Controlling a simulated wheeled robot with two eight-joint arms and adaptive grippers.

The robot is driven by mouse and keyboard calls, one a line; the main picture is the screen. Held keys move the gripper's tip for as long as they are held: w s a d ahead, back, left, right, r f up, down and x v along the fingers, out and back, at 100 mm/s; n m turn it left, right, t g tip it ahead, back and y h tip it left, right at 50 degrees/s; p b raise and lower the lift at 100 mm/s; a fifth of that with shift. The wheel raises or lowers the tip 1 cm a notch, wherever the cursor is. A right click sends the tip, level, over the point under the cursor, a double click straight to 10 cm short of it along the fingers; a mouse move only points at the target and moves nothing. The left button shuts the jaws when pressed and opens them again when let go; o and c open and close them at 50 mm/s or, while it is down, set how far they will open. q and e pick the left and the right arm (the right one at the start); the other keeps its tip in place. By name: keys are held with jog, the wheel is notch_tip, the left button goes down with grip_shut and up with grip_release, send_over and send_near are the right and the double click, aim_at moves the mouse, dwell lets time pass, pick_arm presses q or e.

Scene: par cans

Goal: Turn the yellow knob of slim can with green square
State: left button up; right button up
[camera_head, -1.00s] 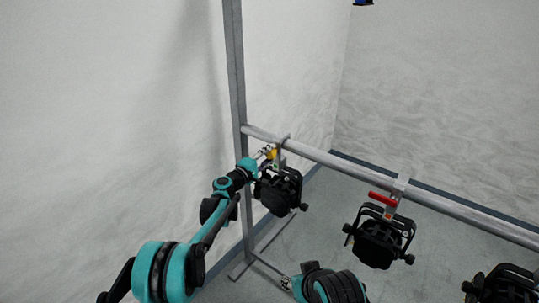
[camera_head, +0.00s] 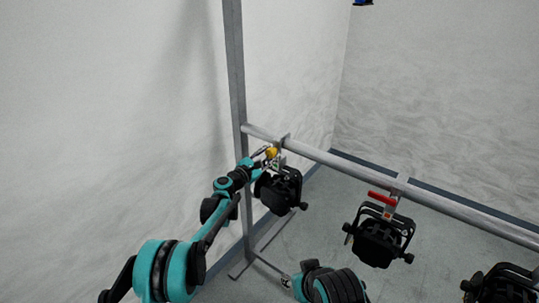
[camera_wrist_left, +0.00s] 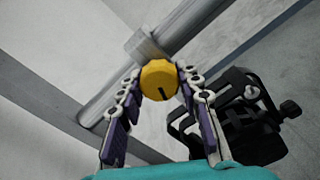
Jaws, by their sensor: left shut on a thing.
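The slim can with the green square (camera_head: 281,190) is a black lamp hanging from the left end of the metal bar. Its yellow knob (camera_head: 271,153) sits at the clamp by the bar; it also shows large and round, with a dark mark, in the left wrist view (camera_wrist_left: 159,79). My left gripper (camera_head: 264,154) is shut on the yellow knob, with one finger on each side of it. The green square (camera_head: 275,166) is small and partly hidden behind the gripper. The can's black body (camera_wrist_left: 250,125) is right of the fingers in the left wrist view.
The metal bar (camera_head: 335,162) runs rightward from an upright post (camera_head: 236,80). A pale wall stands close on the left.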

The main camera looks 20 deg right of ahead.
pick_arm(q)
jog(key=n, duration=1.1)
jog(key=shift+s+d, duration=0.1)
jog(key=shift+n, duration=1.9)
jog(key=o, duration=1.2)
jog(key=shift+c, duration=0.2)
